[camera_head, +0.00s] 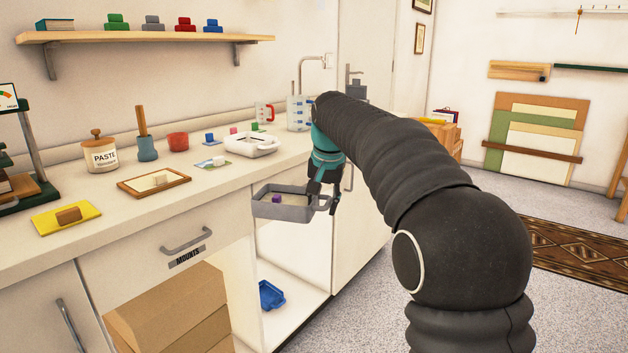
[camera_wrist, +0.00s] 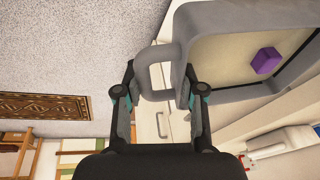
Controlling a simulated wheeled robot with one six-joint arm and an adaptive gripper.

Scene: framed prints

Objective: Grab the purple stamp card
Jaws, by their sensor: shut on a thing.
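A small purple block (camera_head: 276,198) sits inside a shallow grey tray (camera_head: 283,214). Whether a separate card lies under it is unclear; the tray floor looks beige. In the wrist view the purple block (camera_wrist: 266,60) is at the upper right, inside the tray, whose rim (camera_wrist: 187,50) shows nearby. My gripper (camera_head: 323,199) is at the tray's right end, beside the block and not touching it. In the wrist view my gripper (camera_wrist: 160,84) has its fingers on either side of the tray's grey loop handle (camera_wrist: 157,55) and is shut on it.
The tray is at the counter's front, over an open cabinet with a blue dish (camera_head: 271,295). The counter holds a yellow card with a brown block (camera_head: 67,219), a wooden frame (camera_head: 153,184), a paste jar (camera_head: 101,155) and a white dish (camera_head: 251,146). Cardboard boxes (camera_head: 172,310) stand below.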

